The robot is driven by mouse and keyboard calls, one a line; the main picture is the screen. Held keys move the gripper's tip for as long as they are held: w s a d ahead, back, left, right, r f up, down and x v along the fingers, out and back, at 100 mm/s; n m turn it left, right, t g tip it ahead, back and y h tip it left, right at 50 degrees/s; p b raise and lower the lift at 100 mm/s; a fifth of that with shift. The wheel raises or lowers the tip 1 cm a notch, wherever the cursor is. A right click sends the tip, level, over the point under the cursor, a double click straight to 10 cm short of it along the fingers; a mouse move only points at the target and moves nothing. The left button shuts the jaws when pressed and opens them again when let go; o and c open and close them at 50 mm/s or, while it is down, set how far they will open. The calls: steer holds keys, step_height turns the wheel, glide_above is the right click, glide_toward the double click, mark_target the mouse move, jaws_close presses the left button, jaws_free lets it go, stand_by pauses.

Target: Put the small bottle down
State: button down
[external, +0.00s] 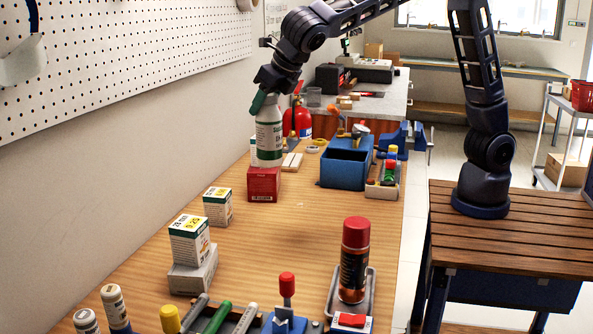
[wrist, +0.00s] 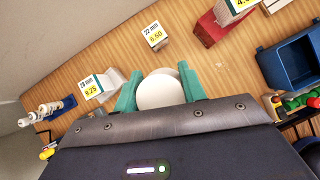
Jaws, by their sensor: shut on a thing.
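The small bottle (external: 269,135), white with a green label and green lower band, hangs upright in my gripper (external: 264,101) near the wall side of the bench. In the wrist view, its round white top (wrist: 160,92) sits between the two green fingers of my gripper (wrist: 160,87), which are shut on it. In the external view, the bottle's lower end overlaps a red box (external: 263,186). In the wrist view, the red box (wrist: 209,29) lies apart from the bottle, to the upper right, so the bottle appears held above the bench. Its exact height is unclear.
Price-labelled boxes (external: 217,207) (external: 190,240) stand along the wall side. A blue bin (external: 343,170) and a tray of small items (external: 383,188) are to the right. A red-capped spray can (external: 354,262) stands at the front. The bench (external: 290,235) is clear in the middle.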

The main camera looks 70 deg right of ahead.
steer(key=a+n, duration=0.1)
steer(key=a, duration=0.8)
step_height(320, 180, down, 20)
steer(key=shift+w+a+y, duration=0.2)
steer(key=shift+w+y, duration=0.15)
steer(key=shift+y, duration=0.05)
steer(key=c, duration=0.8)
jaws_free()
steer(key=shift+f, duration=0.15)
